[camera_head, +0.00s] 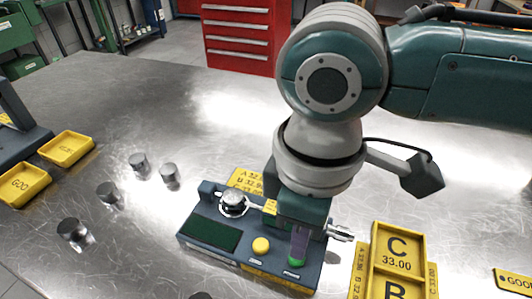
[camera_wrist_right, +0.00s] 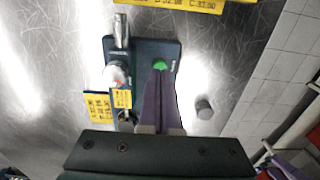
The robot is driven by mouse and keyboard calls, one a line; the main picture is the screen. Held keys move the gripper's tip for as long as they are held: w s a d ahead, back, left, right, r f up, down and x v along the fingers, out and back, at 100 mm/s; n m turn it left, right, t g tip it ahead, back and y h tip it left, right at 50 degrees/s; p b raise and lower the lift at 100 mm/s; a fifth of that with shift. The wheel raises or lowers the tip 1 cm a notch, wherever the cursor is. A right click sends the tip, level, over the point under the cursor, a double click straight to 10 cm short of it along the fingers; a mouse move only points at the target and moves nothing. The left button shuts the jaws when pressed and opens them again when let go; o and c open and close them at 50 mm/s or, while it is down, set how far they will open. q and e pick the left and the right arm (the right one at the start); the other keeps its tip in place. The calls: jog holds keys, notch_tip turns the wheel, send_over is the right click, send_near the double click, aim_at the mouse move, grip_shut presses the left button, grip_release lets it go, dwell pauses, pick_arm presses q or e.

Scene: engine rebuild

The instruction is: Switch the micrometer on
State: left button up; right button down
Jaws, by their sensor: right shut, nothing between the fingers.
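The micrometer station is a dark blue block (camera_head: 235,262) on the metal table, and it also shows in the wrist view (camera_wrist_right: 172,47). It carries a dark green blank display (camera_head: 212,233), a yellow button (camera_head: 261,246) and a bright green button (camera_head: 295,263). A silver micrometer part (camera_head: 233,203) lies along its back. My right gripper (camera_head: 298,252) is shut and empty, pointing down with its purple fingertips at the green button. In the wrist view the green button (camera_wrist_right: 160,64) shows just past the fingertips (camera_wrist_right: 160,72); I cannot tell if they touch. My left gripper is out of view.
A yellow tray marked C and B (camera_head: 426,262) stands right of the station. Several dark metal cylinders (camera_head: 139,163) stand to the left. Two yellow trays (camera_head: 67,148) lie at the far left. The back of the table is clear.

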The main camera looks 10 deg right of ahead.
jog(key=shift+f+b, duration=0.7)
jog(key=shift+f, duration=0.45)
jog(key=shift+d+f, duration=0.15)
jog(key=shift+f, duration=0.2)
jog(key=shift+r+p, duration=0.75)
jog(key=shift+p, duration=0.1)
jog(key=shift+r+p, duration=0.65)
jog(key=shift+p, duration=0.05)
notch_tip(320, 180, up, 4)
jog(key=p, duration=0.4)
jog(key=shift+f, duration=0.25)
